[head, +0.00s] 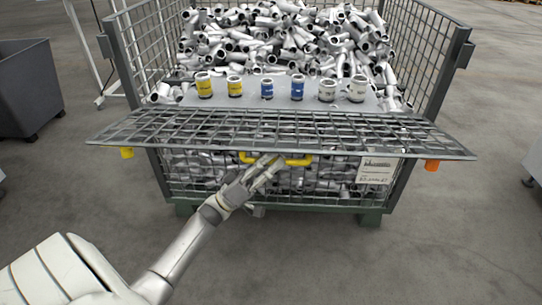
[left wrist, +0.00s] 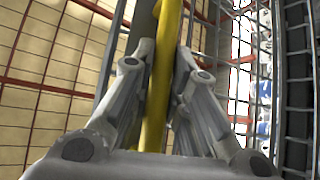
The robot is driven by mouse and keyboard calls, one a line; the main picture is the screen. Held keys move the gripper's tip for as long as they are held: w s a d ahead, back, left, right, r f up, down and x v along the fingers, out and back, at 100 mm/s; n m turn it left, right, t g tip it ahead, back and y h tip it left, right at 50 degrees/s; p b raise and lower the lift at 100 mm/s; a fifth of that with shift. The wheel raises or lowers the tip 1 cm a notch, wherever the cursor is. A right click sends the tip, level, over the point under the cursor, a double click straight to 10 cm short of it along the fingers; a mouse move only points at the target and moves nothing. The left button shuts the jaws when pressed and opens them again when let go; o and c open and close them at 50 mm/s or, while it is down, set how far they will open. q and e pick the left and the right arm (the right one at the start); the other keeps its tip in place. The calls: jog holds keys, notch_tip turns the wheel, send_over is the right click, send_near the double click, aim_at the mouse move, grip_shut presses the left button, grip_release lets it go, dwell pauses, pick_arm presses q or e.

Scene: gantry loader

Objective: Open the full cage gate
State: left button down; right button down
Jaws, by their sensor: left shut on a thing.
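The full cage is a grey-green wire-mesh container (head: 125,62) filled with metal pipe fittings. Its mesh gate (head: 200,130) is swung outward at the front and lies close to level, sticking out toward me. In the left wrist view the yellow bar (left wrist: 163,85) passes between the two fingers (left wrist: 166,60). My right gripper is not in view.
Several small yellow, blue and white labelled cylinders (head: 267,90) stand in a row on a grey sheet inside the cage. A white label (head: 375,170) hangs on the lower front. A dark grey bin (head: 25,90) stands at left. The floor (head: 330,260) in front is clear.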

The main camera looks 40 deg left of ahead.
pick_arm(q)
jog(key=shift+a+r, duration=0.1)
jog(key=shift+r, duration=0.1)
jog(key=c, duration=1.4)
grip_release()
jog(key=shift+f, duration=0.1)
jog(key=v, duration=1.2)
jog(key=shift+s+f, duration=0.1)
